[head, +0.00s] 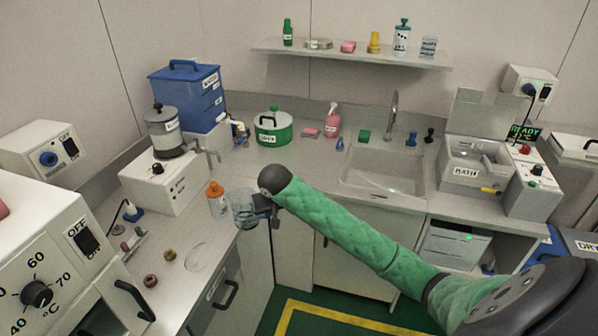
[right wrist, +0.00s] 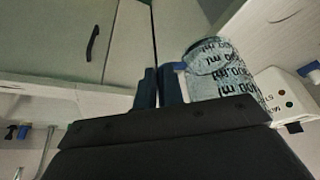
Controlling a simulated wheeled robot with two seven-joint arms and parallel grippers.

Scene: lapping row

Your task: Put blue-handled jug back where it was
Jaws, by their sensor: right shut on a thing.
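The blue-handled jug (head: 243,208) is clear with dark "ml" markings. My right gripper (head: 266,212) is shut on its handle and holds it at the front edge of the left counter, beside the orange bottle (head: 217,203). I cannot tell whether the jug touches the counter. In the right wrist view the jug (right wrist: 218,75) stands close beyond the dark fingers (right wrist: 160,88), with a bit of blue handle (right wrist: 180,68) at them. My left gripper is not in view.
A thin pale round outline (head: 196,257) lies on the left counter; I cannot tell if it is a dish or a mark. Two small brown round things (head: 151,281) lie left of it. The sink (head: 382,180) is right.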

